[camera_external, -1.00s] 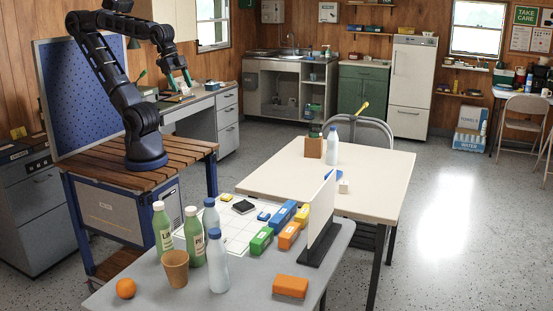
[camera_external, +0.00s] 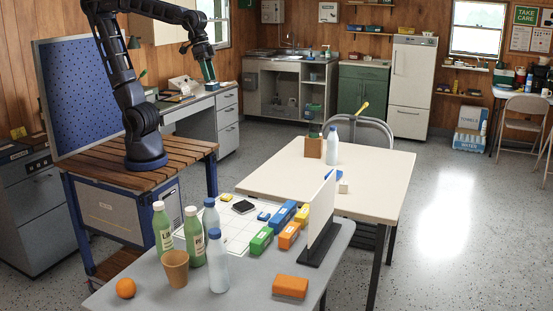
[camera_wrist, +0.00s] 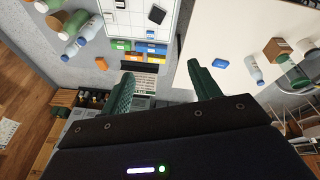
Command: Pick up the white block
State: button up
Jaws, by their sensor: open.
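The white block (camera_external: 343,187) is a small pale cube on the cream table (camera_external: 270,180), close beside a blue object (camera_external: 333,176), left of the table's right edge. My gripper (camera_external: 209,72) is raised high above the desk at the back left, pointing down, well apart from the block. In the wrist view my gripper (camera_wrist: 160,82) has its two green fingers spread with nothing between them. The blue object also shows in the wrist view (camera_wrist: 221,63), just right of the right finger. I cannot make out the white block there; it may be behind that finger or blend with the tabletop.
A bottle (camera_external: 332,146) and a brown planter (camera_external: 313,146) stand on the cream table behind the block. The grey table (camera_external: 250,292) in front holds bottles, a cup (camera_external: 175,272), coloured blocks and an upright white panel (camera_external: 321,222). The cream table's left part is clear.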

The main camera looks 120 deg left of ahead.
jog(key=w+a+f+n+g, duration=0.1)
jog(key=w+a+n, duration=0.15)
jog(key=w, duration=0.55)
jog(key=w+a+n, duration=0.2)
jog(key=w+a, duration=0.1)
jog(key=w, duration=0.6)
jog(key=n+g+h, duration=0.1)
jog(key=n+h, duration=0.3)
jog(key=n, duration=0.9)
send_over(344, 182)
jog(key=a, duration=0.4)
notch_tip(344, 182, down, 39)
jog(key=shift+m+g, duration=0.25)
jog(key=shift+g, duration=0.05)
jog(key=x, duration=0.6)
jog(key=s+x, duration=0.1)
jog(key=x, duration=0.3)
jog(key=shift+w+d, duration=0.15)
jog(key=shift+d, duration=0.1)
jog(key=c, duration=1.1)
jog(key=shift+r, duration=0.1)
